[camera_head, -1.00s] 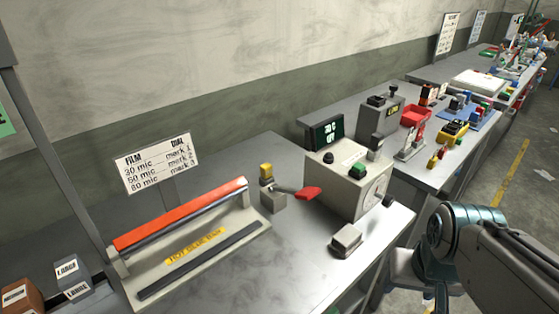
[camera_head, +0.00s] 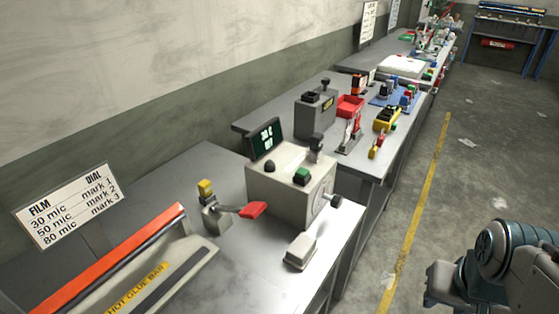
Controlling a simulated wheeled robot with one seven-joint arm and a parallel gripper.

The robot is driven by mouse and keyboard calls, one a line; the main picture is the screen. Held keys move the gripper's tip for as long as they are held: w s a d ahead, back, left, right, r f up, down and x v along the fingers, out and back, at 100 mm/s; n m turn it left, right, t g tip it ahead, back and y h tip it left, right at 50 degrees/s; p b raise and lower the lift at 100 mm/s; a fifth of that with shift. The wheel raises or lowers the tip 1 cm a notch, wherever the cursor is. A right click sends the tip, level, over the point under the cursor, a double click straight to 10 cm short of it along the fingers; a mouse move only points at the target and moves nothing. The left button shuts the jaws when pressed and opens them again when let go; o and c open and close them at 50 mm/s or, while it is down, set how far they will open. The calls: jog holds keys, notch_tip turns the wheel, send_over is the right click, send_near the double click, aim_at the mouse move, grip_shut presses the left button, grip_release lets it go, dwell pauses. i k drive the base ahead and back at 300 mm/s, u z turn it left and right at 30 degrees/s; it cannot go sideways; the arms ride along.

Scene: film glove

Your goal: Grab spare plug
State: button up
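I cannot pick out a spare plug for sure; small coloured items on the far benches are too small to tell. Part of my arm (camera_head: 500,262) shows at the lower right, over the floor and apart from the benches. The fingers of my gripper are not in view. The nearest bench holds a beige machine (camera_head: 282,190) with a dial, a green button and a dark display, and a red-handled lever (camera_head: 252,210) beside it.
A film sealer (camera_head: 110,265) with a red bar and a film/dial sign (camera_head: 70,205) are at lower left. Beyond are a grey box (camera_head: 314,115), a red bin (camera_head: 350,106), a yellow device (camera_head: 387,119) and a blue mat (camera_head: 384,102). Open floor with a yellow line (camera_head: 428,195) lies right.

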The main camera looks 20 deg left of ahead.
aim_at(205, 187)
jog(key=z, duration=0.45)
jog(key=i, duration=0.4)
jog(key=u, duration=1.3)
